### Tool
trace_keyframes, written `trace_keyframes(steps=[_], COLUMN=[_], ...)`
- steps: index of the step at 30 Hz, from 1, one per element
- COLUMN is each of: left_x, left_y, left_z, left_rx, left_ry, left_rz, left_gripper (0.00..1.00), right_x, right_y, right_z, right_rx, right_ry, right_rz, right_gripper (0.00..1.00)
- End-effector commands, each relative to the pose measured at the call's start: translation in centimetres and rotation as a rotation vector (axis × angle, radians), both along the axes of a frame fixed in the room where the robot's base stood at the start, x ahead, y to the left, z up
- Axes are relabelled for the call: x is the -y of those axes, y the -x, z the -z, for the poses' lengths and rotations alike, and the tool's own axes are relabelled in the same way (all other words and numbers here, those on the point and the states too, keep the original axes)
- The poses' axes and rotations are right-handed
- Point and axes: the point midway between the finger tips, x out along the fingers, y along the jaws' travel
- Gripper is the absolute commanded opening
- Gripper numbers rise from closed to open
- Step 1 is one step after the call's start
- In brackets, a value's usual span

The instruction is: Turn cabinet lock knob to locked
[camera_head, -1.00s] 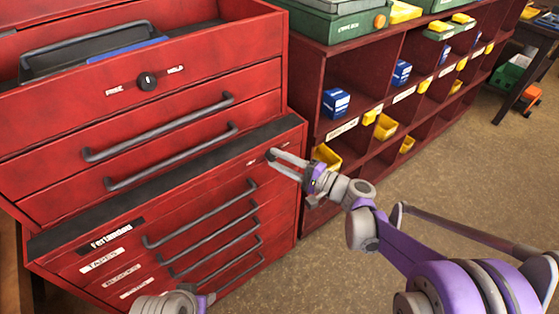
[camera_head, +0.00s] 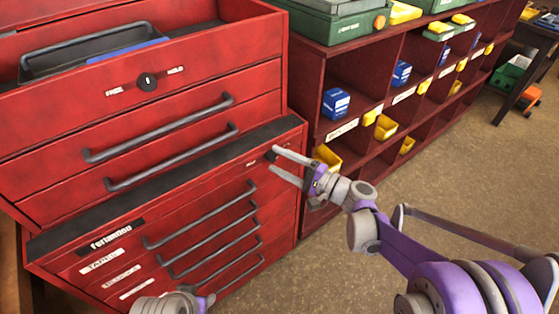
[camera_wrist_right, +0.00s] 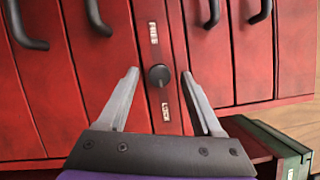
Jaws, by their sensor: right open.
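The dark round lock knob (camera_wrist_right: 158,76) sits on a red strip of the cabinet between two small white labels in the right wrist view. It also shows as a small dark spot (camera_head: 270,156) at the upper right of the lower cabinet in the head view. My right gripper (camera_wrist_right: 161,70) is open, with one finger on each side of the knob and a gap to both. In the head view its fingertips (camera_head: 274,159) are at the knob; contact cannot be told. Part of my left gripper (camera_head: 203,298) shows at the bottom edge; its fingers cannot be made out.
The red tool chest (camera_head: 190,75) stands on the lower cabinet (camera_head: 75,247); both have projecting bar handles. A second knob (camera_head: 147,82) is on the upper chest. A red shelf (camera_head: 305,85) with bins adjoins at the right. The floor (camera_head: 440,170) beyond is clear.

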Motion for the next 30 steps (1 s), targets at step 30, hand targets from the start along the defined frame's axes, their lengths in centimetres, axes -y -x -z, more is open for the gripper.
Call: trace_keyframes(steps=[30], left_x=[0.0], left_y=[0.0], left_z=[-0.5], left_rx=[0.002], left_ry=[0.0], left_rz=[0.0], left_gripper=[0.48], right_x=[8.8], right_y=[5.5], right_z=[0.5], right_rx=[0.0], right_ry=[0.0], right_rz=[0.001], right_gripper=[0.67])
